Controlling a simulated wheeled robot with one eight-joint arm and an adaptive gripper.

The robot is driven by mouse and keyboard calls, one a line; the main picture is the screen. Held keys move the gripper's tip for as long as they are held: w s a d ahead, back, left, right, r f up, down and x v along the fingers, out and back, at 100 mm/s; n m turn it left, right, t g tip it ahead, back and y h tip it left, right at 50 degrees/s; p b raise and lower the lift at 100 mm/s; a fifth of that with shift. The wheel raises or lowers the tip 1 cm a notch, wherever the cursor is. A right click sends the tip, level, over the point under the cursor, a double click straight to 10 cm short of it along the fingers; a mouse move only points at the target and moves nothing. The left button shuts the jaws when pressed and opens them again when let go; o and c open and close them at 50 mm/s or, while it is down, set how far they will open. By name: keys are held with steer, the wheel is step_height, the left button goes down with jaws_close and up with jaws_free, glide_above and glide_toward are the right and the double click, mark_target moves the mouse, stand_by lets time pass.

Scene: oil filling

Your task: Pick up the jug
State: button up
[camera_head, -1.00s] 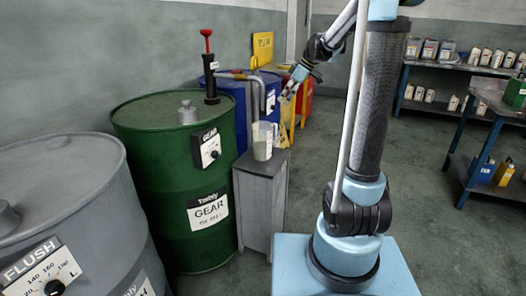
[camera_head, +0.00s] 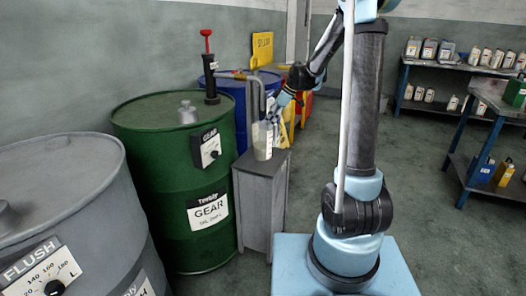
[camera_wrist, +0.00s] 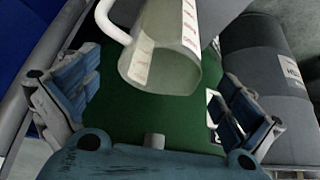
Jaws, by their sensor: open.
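The jug (camera_head: 262,141) is a clear, pale measuring jug standing upright on a small grey cabinet (camera_head: 262,165), under the curved spout of the green drum's pump. In the wrist view the jug (camera_wrist: 165,62) is at the upper middle, with its white handle (camera_wrist: 112,22) towards the left. My gripper (camera_head: 277,119) is just right of the jug in the head view, apart from it as far as I can tell. In the wrist view my gripper (camera_wrist: 155,112) is open, its blue-padded fingers spread at left and right, with nothing between the tips. The exact gap to the jug is unclear.
The green gear oil drum (camera_head: 180,220) stands left of the cabinet, with a grey flush drum (camera_head: 70,190) at the front left. A blue drum (camera_head: 240,110) is behind. Shelves with bottles (camera_head: 460,65) and a workbench are at the right. The floor between is clear.

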mark_target(265, 127)
steer(key=shift+x, duration=2.5)
steer(key=shift+s+a+r, duration=0.1)
steer(key=shift+a, duration=0.05)
steer(key=c, duration=1.8)
